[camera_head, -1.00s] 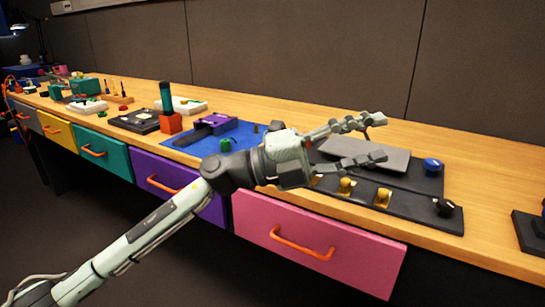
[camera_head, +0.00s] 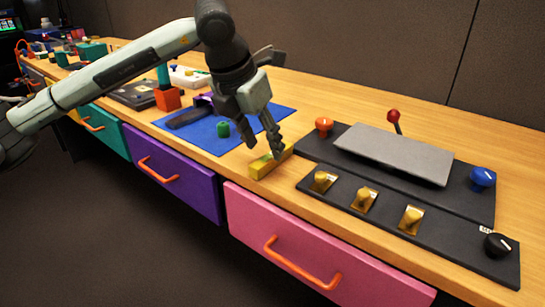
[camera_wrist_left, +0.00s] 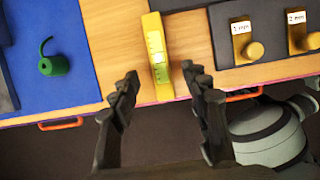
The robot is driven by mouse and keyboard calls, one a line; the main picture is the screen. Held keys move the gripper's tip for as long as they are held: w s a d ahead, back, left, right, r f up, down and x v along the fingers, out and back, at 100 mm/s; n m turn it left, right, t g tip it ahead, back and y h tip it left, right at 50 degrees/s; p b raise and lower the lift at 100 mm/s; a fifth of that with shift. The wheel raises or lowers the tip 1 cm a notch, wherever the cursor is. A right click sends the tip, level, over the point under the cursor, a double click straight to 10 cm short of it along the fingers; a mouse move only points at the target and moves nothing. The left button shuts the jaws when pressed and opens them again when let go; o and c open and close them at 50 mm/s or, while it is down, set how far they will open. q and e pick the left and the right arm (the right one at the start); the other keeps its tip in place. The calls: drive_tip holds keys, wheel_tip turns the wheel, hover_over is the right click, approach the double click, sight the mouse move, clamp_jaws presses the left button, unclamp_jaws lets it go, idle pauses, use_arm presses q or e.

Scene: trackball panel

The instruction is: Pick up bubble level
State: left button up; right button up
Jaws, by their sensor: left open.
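The bubble level (camera_head: 270,162) is a yellow bar lying on the wooden desk, between the blue mat and the black control panel. It also shows in the left wrist view (camera_wrist_left: 156,45), with a pale green vial along it. My left gripper (camera_head: 264,148) points down just over the level, its fingers open. In the left wrist view, the open fingertips (camera_wrist_left: 160,76) lie on either side of the level's near end, with nothing held. Whether the fingers touch it I cannot tell. My right gripper is not in view.
The black panel (camera_head: 327,203) with yellow knobs stands close to the right of the level. The blue mat (camera_head: 190,138) with a green cylinder (camera_head: 223,130) is to the left. The pink drawer (camera_head: 300,250) is below the desk's front edge.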

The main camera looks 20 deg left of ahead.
sight(270, 155)
use_arm(q)
drive_tip(key=x, duration=0.2)
drive_tip(key=shift+w+d+f, duration=0.1)
drive_tip(key=shift+w+f, duration=0.4)
drive_tip(key=shift+f, duration=0.25)
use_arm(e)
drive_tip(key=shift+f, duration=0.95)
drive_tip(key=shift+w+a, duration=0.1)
use_arm(q)
drive_tip(key=shift+c, duration=1.1)
clamp_jaws()
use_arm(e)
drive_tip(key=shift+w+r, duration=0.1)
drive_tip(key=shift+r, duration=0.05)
